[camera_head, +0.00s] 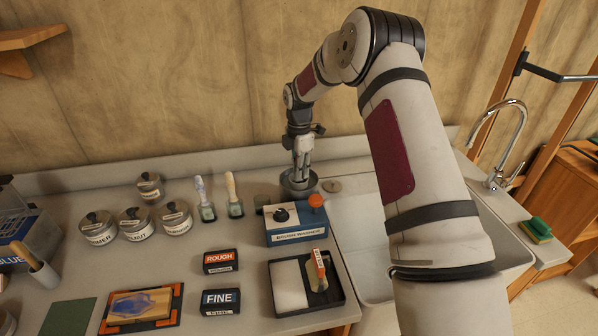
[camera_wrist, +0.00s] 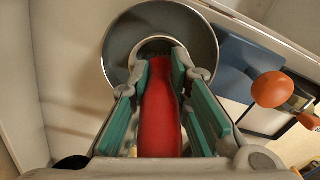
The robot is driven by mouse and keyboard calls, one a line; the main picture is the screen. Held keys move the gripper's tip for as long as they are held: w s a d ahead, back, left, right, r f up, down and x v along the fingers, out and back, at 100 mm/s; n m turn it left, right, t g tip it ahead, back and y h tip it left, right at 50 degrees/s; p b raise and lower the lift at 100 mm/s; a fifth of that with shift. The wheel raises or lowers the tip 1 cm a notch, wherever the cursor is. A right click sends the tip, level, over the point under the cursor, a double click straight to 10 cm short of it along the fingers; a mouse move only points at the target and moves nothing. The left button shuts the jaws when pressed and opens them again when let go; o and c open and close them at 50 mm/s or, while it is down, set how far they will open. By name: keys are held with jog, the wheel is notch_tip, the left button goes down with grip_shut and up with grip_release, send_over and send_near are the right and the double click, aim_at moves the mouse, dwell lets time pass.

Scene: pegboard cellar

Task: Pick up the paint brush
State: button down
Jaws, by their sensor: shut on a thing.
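The paint brush (camera_wrist: 160,115) shows in the wrist view as a red handle between my fingers, with a dark end pointing into a round grey pot (camera_wrist: 118,45). My gripper (camera_head: 301,168) is shut on the red handle and points down over the pot, which stands near the back wall in the head view (camera_head: 298,189). In the head view the gripper hides the brush. The brush's tip is over or inside the pot; I cannot tell whether it touches the pot.
A blue and white brush washer box (camera_head: 296,236) with an orange knob (camera_head: 316,201) stands in front of the pot. The sink (camera_head: 355,235) lies to its right. Two brushes in small glass holders (camera_head: 206,210) and several lidded tins (camera_head: 135,226) stand to the left.

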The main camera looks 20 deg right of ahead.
notch_tip(320, 180, up, 10)
jog(key=shift+b, duration=1.2)
jog(key=c, duration=2)
grip_release()
jog(key=shift+c, duration=0.2)
jog(key=shift+a, duration=0.1)
grip_shut()
